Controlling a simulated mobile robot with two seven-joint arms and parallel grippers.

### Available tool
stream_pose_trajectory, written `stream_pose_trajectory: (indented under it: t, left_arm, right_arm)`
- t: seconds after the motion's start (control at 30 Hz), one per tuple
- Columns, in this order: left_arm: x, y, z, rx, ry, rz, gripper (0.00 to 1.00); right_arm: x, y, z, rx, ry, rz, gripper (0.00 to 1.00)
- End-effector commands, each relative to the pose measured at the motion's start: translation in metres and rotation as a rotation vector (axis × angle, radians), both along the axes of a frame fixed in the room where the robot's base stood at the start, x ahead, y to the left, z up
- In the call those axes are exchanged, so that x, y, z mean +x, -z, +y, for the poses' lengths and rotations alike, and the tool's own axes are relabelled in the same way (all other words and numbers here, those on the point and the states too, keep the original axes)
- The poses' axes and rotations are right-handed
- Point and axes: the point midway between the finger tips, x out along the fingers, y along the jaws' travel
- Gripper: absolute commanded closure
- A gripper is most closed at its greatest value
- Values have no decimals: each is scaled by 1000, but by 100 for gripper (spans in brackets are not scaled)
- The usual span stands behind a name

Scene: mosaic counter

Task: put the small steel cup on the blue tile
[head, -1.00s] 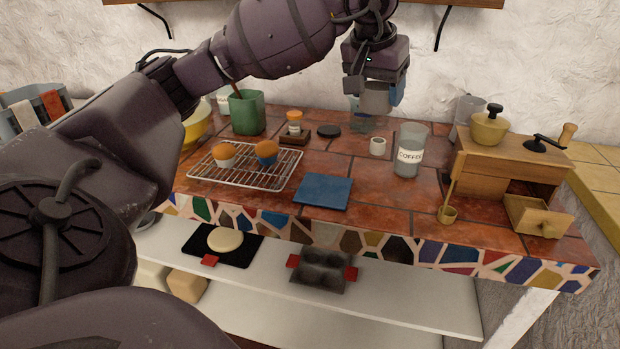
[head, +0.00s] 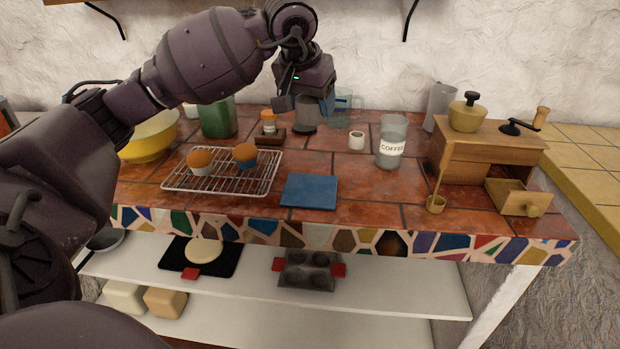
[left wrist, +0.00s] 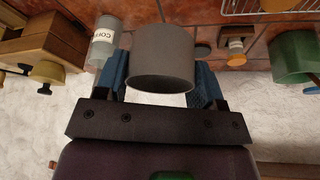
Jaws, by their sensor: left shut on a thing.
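The small steel cup (head: 306,116) is grey and is held between the blue fingers of my left gripper (head: 305,104). In the left wrist view the cup (left wrist: 160,62) shows its open rim toward the camera, with a finger on each side. In the head view it is over the back part of the counter, behind the blue tile; its exact height is unclear. The blue tile (head: 310,191) lies flat and empty near the counter's front edge. My right gripper is not in view.
A wire rack (head: 222,180) with two muffins is left of the tile. A glass coffee jar (head: 391,143), a small white cup (head: 356,140) and a wooden grinder (head: 485,150) stand to the right. A spice jar (head: 268,122) is beside the held cup.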

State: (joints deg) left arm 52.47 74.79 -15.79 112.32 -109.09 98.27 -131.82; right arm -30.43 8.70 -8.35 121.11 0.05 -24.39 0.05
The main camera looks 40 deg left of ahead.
Motion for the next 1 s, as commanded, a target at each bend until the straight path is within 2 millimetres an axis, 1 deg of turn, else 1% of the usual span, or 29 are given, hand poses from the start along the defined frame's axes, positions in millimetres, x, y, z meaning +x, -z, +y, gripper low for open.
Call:
stream_pose_trajectory:
  t: [0.03, 0.23, 0.4, 0.53, 0.83, 1.0]
  left_arm:
    - [0, 17, 0, 0, 1, 9, 61]
    - [-1, 60, 0, -2, -1, 8, 61]
    - [0, 95, 0, -4, -1, 7, 61]
    - [0, 114, 0, -1, -1, 5, 61]
    - [0, 132, 0, -2, -1, 2, 61]
    - [0, 157, 0, -2, -1, 6, 61]
  right_arm:
    - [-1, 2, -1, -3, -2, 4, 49]
    - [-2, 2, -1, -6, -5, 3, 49]
    - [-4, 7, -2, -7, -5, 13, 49]
    - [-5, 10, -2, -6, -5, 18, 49]
    - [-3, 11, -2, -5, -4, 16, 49]
    - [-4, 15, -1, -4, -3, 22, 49]
